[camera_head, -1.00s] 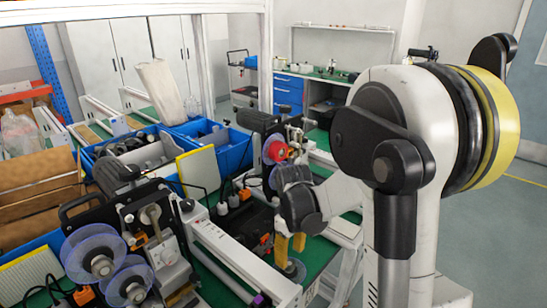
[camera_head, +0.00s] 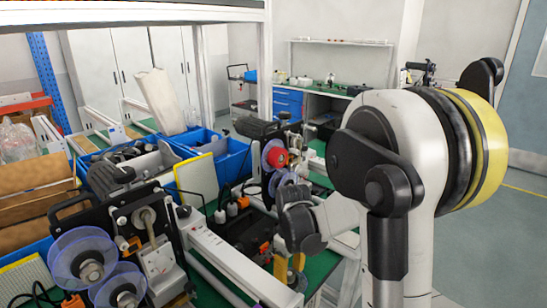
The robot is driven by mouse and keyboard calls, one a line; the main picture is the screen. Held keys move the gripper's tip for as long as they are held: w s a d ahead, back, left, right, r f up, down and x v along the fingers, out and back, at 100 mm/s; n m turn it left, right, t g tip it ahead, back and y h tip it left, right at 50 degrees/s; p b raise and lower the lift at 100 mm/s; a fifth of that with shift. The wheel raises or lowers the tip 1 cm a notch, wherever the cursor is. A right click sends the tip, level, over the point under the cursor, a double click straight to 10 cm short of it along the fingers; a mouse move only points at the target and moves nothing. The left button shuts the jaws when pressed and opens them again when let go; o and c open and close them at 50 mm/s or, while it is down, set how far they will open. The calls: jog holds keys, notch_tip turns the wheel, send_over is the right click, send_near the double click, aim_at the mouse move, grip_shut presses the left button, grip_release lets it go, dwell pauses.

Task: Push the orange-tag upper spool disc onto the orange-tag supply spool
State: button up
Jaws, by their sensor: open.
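My gripper (camera_head: 290,271) points down with its yellow fingers apart, at the lower middle of the view. A pale, see-through disc (camera_head: 299,284) lies at the fingertips, partly hidden by them; I cannot tell whether they touch. The rear machine carries a red spool (camera_head: 277,157) with a clear disc around it, and another clear disc (camera_head: 283,182) below. The near machine at left carries two bluish clear spool discs, an upper one (camera_head: 68,252) and a lower one (camera_head: 106,292). I cannot tell which spool or disc bears the orange tag.
Blue bins (camera_head: 236,156) stand behind the machines, with a yellow-edged panel (camera_head: 196,180) in front. A white rail (camera_head: 225,258) runs between the near machine and my gripper. Green tabletop shows around the disc. Grey floor (camera_head: 480,250) lies open at right.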

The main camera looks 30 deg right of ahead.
grip_shut()
jog(key=shift+r, duration=0.1)
notch_tip(320, 180, up, 5)
jog(key=p, duration=0.4)
